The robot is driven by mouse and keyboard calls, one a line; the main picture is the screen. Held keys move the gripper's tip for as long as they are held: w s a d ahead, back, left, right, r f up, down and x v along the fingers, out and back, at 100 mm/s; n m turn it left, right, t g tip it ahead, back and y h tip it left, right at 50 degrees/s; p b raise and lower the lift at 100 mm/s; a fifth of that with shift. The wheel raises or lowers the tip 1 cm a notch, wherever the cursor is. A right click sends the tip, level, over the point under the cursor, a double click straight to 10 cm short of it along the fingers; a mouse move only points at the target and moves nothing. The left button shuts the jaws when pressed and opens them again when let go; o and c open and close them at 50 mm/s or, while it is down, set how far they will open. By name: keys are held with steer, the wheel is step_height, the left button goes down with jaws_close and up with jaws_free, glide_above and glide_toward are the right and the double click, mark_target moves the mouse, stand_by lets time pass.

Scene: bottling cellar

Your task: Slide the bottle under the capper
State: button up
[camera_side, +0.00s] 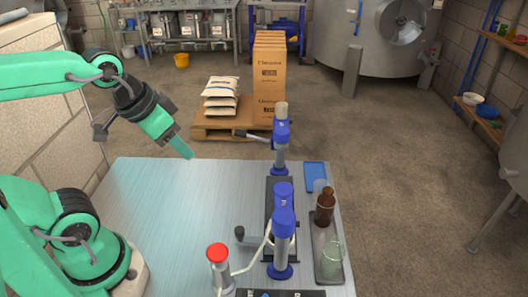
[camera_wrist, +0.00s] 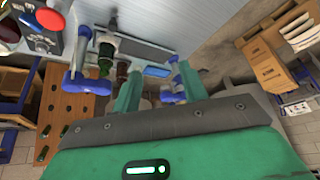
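A brown bottle (camera_side: 325,208) stands upright on a dark tray (camera_side: 317,228) at the right of the bench in the side view. To its left is the capper (camera_side: 282,225), with blue-and-grey uprights, a dark base and a black-ended lever. The bottle is beside the capper, apart from its uprights. My gripper (camera_side: 182,149) is raised over the far left of the bench, well away from the bottle. In the wrist view my gripper (camera_wrist: 159,72) shows two green fingers spread apart with nothing held between them. Small bottle shapes there are hard to tell apart.
A red-topped cylinder (camera_side: 217,254) stands left of the capper's near upright. The left bench top (camera_side: 165,215) is clear.

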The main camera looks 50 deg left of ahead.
steer(key=w+d+f+m+g, duration=0.2)
steer(key=w+d+f+m, duration=0.25)
steer(key=m, duration=0.35)
steer(key=m+g, duration=0.3)
steer(key=m, duration=0.5)
glide_toward(240, 229)
steer(key=shift+w+f+m, duration=0.1)
steer(key=shift+f+m, duration=0.5)
steer(key=shift+m, duration=0.1)
steer(key=shift+f, duration=0.1)
steer(key=shift+f, duration=3.8)
steer(key=shift+c, duration=0.2)
jaws_close()
